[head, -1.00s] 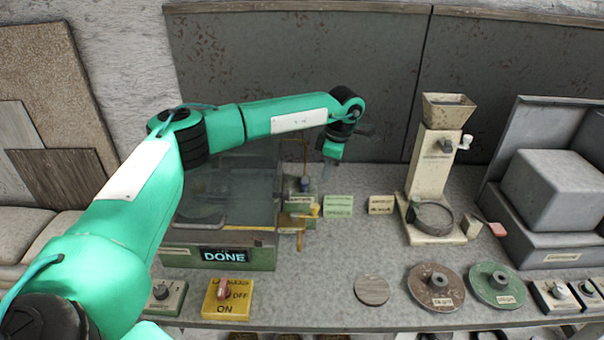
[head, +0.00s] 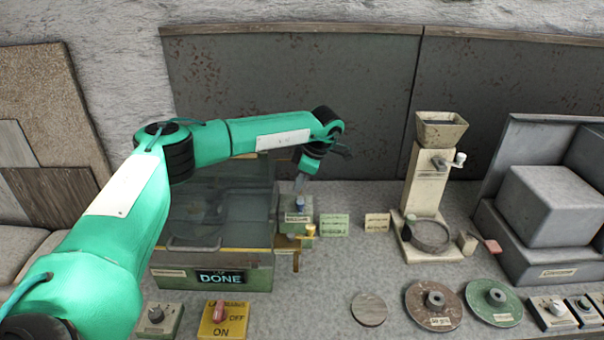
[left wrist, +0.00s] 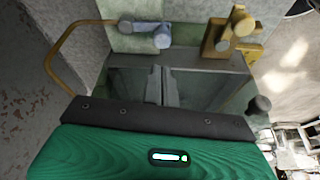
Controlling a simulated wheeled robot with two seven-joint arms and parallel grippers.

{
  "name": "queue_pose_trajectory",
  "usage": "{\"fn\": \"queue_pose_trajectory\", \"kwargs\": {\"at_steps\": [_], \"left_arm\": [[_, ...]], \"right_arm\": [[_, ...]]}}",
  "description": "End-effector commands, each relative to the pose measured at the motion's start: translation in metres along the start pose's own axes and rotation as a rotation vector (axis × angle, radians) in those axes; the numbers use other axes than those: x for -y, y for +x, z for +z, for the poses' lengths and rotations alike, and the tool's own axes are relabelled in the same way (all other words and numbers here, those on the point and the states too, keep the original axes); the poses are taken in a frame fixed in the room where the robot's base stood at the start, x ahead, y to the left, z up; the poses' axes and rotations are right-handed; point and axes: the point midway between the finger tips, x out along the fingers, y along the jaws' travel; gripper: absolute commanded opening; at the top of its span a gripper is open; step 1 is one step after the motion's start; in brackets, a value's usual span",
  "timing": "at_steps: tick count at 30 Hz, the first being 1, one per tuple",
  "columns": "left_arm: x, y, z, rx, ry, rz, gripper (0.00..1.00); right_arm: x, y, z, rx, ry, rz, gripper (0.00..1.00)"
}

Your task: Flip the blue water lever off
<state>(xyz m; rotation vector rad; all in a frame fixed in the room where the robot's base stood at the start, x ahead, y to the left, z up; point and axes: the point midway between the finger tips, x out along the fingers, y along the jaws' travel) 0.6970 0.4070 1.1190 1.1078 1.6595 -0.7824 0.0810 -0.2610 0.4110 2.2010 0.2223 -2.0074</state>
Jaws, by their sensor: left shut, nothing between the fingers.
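The blue water lever (head: 300,205) is on a small green valve block right of the glass-lidded machine. In the left wrist view the blue lever (left wrist: 147,33) lies roughly sideways, its rounded end to the right. My left gripper (head: 303,190) points down close to the blue lever and hides part of the block. In the left wrist view the left gripper (left wrist: 163,72) has its fingers together and empty, just below the blue lever in the picture; I cannot tell whether they touch it. A yellow lever (left wrist: 232,35) is to the right of the blue one. My right gripper is out of view.
The machine (head: 190,280) shows DONE. A bent brass pipe (left wrist: 62,50) stands left of the blue lever. Two label cards (head: 334,224) (head: 377,222), a cream grinder (head: 425,180) and discs (head: 434,305) stand to the right. The bench between is clear.

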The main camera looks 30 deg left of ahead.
Motion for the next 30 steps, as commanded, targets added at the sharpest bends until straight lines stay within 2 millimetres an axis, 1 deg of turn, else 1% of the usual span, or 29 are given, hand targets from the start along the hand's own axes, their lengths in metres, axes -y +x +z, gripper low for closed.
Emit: {"fn": "queue_pose_trajectory", "kwargs": {"at_steps": [1,6,9,12,16,30], "left_arm": [[0.001,0.007,-0.002,-0.002,0.000,-0.003,0.00],[0.000,0.035,-0.002,-0.002,-0.001,-0.002,0.00],[0.000,0.047,-0.001,-0.001,-0.001,-0.001,0.00],[0.000,0.053,-0.001,0.000,-0.001,0.000,0.00],[0.000,0.056,-0.001,0.001,-0.001,0.001,0.00],[0.000,0.056,0.002,0.001,-0.030,-0.010,0.00]], "right_arm": [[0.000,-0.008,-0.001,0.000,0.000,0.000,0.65],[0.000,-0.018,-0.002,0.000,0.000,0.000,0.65],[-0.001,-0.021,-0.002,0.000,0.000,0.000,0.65],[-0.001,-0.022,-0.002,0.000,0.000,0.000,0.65],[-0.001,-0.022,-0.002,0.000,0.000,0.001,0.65],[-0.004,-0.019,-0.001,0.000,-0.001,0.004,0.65]]}}
